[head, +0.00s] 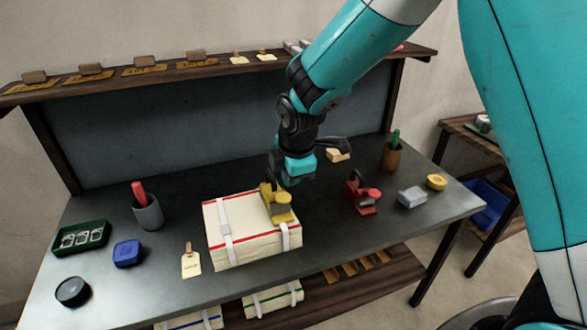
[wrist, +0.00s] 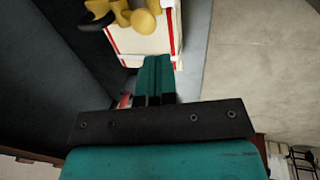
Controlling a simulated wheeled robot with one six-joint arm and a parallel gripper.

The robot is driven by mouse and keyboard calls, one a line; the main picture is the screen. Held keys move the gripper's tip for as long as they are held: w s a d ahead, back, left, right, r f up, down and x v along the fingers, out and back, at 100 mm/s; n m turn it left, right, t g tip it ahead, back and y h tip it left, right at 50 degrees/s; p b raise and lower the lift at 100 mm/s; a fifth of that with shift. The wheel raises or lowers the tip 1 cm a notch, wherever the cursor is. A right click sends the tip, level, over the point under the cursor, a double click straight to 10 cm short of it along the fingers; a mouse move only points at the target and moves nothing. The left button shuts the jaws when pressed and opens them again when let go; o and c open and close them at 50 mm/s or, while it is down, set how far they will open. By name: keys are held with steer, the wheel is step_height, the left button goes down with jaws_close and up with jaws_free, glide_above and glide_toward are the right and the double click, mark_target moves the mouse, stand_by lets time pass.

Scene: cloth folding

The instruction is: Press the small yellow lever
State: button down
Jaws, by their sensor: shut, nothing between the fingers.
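The small yellow lever device (head: 281,207) sits on top of a cream cloth stack (head: 235,222) with red edging and white straps. In the wrist view the yellow device (wrist: 128,14) shows at the top edge, partly cut off, with a rounded yellow knob and a dark part beside it. My gripper (head: 287,180) is just behind and above the device in the head view. In the wrist view my gripper (wrist: 155,60) has its two teal fingers together and empty, pointing toward the stack, with a visible gap to the yellow device. I cannot tell the exact height.
A red lever device (head: 363,197) stands right of the stack. A grey block (head: 411,197), yellow round item (head: 436,182) and brown cup (head: 392,156) are farther right. A grey cup (head: 148,212), blue box (head: 128,254) and green tray (head: 81,237) stand left. A shelf (head: 220,67) runs behind.

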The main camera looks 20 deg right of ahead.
steer(key=v, duration=0.3)
steer(key=shift+r, duration=0.3)
steer(key=shift+b, duration=0.3)
stand_by(0.4)
step_height(320, 180, up, 3)
steer(key=g+b, duration=0.1)
steer(key=g, duration=0.2)
glide_above(283, 197)
steer(key=shift+w+d+f, duration=0.1)
steer(key=shift+f, duration=0.1)
step_height(283, 197, down, 14)
steer(key=p, duration=0.4)
steer(key=shift+f, duration=0.1)
